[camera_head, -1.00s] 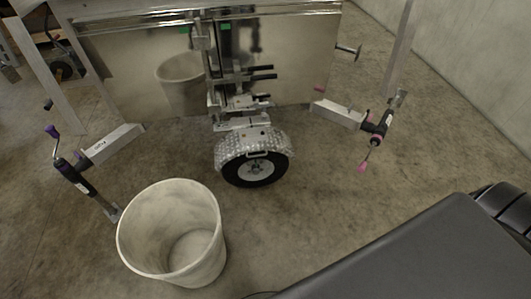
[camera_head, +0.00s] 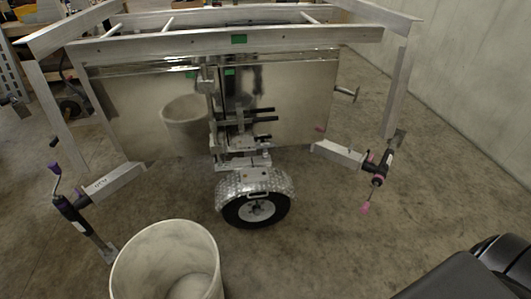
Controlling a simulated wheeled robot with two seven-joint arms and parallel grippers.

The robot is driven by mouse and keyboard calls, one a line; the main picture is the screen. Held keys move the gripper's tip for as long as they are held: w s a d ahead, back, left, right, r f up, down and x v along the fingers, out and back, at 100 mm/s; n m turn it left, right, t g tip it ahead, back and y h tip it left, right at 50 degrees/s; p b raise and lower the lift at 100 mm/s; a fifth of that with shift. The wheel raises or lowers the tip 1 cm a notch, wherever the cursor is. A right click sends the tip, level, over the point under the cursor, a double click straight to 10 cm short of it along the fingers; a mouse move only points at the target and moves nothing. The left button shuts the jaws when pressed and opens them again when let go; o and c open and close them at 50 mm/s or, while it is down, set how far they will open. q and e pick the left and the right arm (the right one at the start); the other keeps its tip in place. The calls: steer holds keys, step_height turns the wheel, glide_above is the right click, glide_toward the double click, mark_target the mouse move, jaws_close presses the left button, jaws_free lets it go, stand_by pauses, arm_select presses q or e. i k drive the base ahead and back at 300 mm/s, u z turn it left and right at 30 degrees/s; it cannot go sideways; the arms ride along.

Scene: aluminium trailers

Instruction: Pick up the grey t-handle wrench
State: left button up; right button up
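I cannot make out a grey t-handle wrench for sure. A small grey T-shaped piece (camera_head: 347,93) sticks out to the right of the trailer's shiny metal panel, and I cannot tell whether it is a loose tool or part of the trailer. Neither of my grippers is in view.
The aluminium trailer (camera_head: 235,40) stands ahead, with a wheel (camera_head: 256,209) at its front. Jack legs stand at its left (camera_head: 82,222) and right (camera_head: 378,172). A white bin (camera_head: 168,262) stands at the lower left. Concrete floor is clear at the lower middle.

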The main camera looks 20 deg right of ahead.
mark_target(264, 145)
steer(key=k, duration=1.25)
steer(key=z, duration=0.7)
steer(key=i, duration=1.35)
steer(key=u, duration=0.2)
